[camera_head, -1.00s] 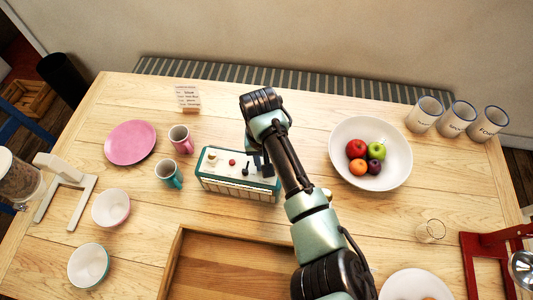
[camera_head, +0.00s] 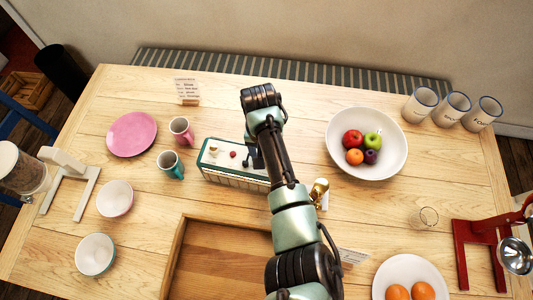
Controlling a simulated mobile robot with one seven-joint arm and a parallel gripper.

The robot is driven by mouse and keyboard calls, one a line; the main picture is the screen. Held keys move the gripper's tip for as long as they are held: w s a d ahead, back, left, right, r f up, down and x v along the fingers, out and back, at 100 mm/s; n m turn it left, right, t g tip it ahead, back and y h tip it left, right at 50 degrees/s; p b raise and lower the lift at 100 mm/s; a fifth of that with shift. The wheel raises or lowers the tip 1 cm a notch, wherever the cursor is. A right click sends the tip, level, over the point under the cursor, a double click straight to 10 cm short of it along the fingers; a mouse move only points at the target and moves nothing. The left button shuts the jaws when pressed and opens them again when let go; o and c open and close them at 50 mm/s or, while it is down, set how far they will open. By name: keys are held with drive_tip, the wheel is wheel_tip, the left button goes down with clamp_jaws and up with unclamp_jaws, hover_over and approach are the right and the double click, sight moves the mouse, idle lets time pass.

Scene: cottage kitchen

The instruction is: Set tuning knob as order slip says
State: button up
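A teal-and-cream radio-like box (camera_head: 232,177) stands near the middle of the table. A small tan knob (camera_head: 213,150) and a red knob (camera_head: 233,154) show on its top. My gripper (camera_head: 256,163) points down at the right end of the box and hides that part of its top. Its fingertips are too dark and small to tell whether they are open or touch anything. A printed slip (camera_head: 186,91) stands upright behind the box to the left; its text is too small to read.
Pink (camera_head: 181,131) and teal (camera_head: 170,164) mugs stand close left of the box. A fruit bowl (camera_head: 398,150) is to the right. A wooden tray (camera_head: 178,250) lies in front. A brass object (camera_head: 319,190) and a card (camera_head: 352,256) are beside my arm.

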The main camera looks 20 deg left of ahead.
wheel_tip(320, 180, up, 13)
drive_tip(key=shift+a+b, duration=0.35)
drive_tip(key=shift+s, duration=0.1)
idle(0.6)
